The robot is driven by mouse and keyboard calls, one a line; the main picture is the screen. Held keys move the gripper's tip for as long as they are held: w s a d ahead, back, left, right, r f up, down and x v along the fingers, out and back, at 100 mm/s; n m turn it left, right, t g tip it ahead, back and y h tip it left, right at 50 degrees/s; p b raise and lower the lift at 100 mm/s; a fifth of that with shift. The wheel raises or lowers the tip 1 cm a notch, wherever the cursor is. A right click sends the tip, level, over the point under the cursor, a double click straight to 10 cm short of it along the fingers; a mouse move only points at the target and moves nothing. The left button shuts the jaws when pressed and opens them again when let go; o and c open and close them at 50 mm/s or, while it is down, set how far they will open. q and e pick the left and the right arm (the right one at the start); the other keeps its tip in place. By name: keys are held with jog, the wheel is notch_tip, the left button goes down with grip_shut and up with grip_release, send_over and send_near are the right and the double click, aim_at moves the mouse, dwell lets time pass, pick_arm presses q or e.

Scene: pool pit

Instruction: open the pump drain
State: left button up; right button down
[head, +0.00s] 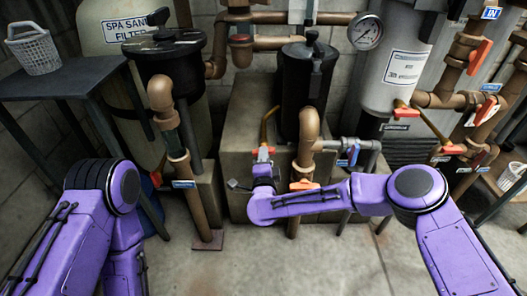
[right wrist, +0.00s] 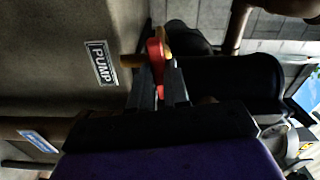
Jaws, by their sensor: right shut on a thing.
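The pump drain is a small brass valve with a red-orange handle (head: 263,151) at the front of the concrete block, left of the bent copper pipe. In the right wrist view the red handle (right wrist: 156,52) stands between my dark fingers, beside the brass body (right wrist: 131,61) and a PUMP label (right wrist: 102,63). My right gripper (head: 263,161) is shut on the handle; it also shows in the right wrist view (right wrist: 160,82). Its fingertips are small and partly hidden in the head view. My left arm is at the left, but its gripper is not in view.
A black pump canister (head: 307,85) stands behind the valve on the concrete block (head: 240,115). A copper pipe (head: 308,130) with an orange-handled valve (head: 304,185) is close to my right forearm. Another copper pipe (head: 183,165) rises at left. The floor in front is clear.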

jog(key=n+p, duration=0.5)
jog(key=n, duration=1.1)
jog(key=shift+n, duration=0.4)
jog(key=c, duration=1)
grip_release()
jog(key=s+p, duration=0.4)
jog(key=s, duration=0.3)
